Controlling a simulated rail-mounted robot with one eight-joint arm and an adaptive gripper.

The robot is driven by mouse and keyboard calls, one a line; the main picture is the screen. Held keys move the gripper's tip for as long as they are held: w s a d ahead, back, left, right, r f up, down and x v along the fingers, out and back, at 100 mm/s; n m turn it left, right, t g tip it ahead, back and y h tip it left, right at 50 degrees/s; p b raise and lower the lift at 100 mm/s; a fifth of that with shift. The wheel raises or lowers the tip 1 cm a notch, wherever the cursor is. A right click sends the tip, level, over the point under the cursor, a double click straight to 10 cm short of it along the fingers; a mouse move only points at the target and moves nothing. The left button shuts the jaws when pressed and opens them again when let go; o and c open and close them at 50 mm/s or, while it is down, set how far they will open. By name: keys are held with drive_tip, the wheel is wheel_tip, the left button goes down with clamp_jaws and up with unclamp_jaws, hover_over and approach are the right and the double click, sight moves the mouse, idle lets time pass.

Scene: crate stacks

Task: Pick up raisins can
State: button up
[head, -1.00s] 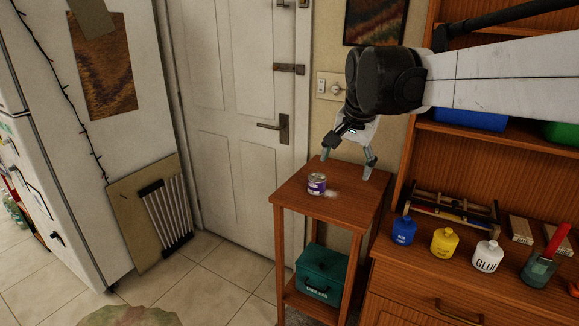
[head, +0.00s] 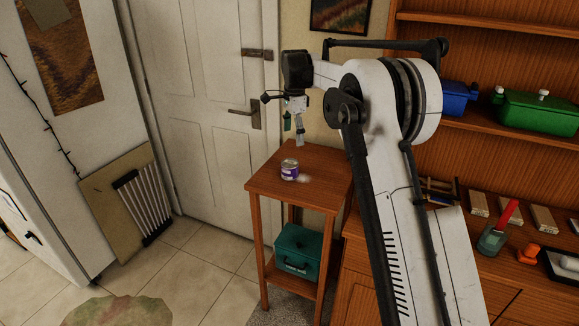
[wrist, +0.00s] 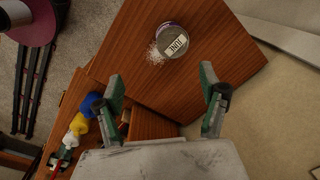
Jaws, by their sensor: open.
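The raisins can (head: 290,169) is a small purple can with a white label and a metal lid. It stands upright on the small wooden side table (head: 317,188). In the wrist view the can (wrist: 172,40) shows from above, with a pale scatter beside it on the table top. My gripper (head: 294,136) is open and empty above the table, pointing down, a little above and behind the can in the head view. In the wrist view my gripper's two green-grey fingers (wrist: 163,122) are spread apart, and the can lies beyond their tips.
A teal box (head: 297,252) sits on the table's lower shelf. A wooden cabinet (head: 510,290) on the right holds a brush jar (head: 492,238) and wood blocks. A door (head: 205,90) is behind. Blue and yellow bottles (wrist: 87,104) show in the wrist view.

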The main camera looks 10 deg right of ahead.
sight(291, 163)
drive_tip(key=shift+m+g, duration=0.3)
drive_tip(key=shift+m, duration=0.5)
drive_tip(key=w+f, duration=0.1)
drive_tip(key=f, duration=0.3)
drive_tip(key=w+f+p, duration=0.1)
drive_tip(key=f, duration=0.3)
drive_tip(key=w+f, duration=0.1)
drive_tip(key=f, duration=0.3)
drive_tip(key=shift+f, duration=0.15)
drive_tip(key=shift+w+a+f+p, duration=0.1)
drive_tip(key=shift+f+p, duration=0.25)
drive_tip(key=shift+f, duration=1)
drive_tip(key=shift+w+a+f+p, duration=0.1)
drive_tip(key=shift+f+p, duration=0.25)
drive_tip(key=shift+f, duration=1)
drive_tip(key=c, duration=1.5)
drive_tip(key=shift+o, duration=0.2)
drive_tip(key=shift+r, duration=0.15)
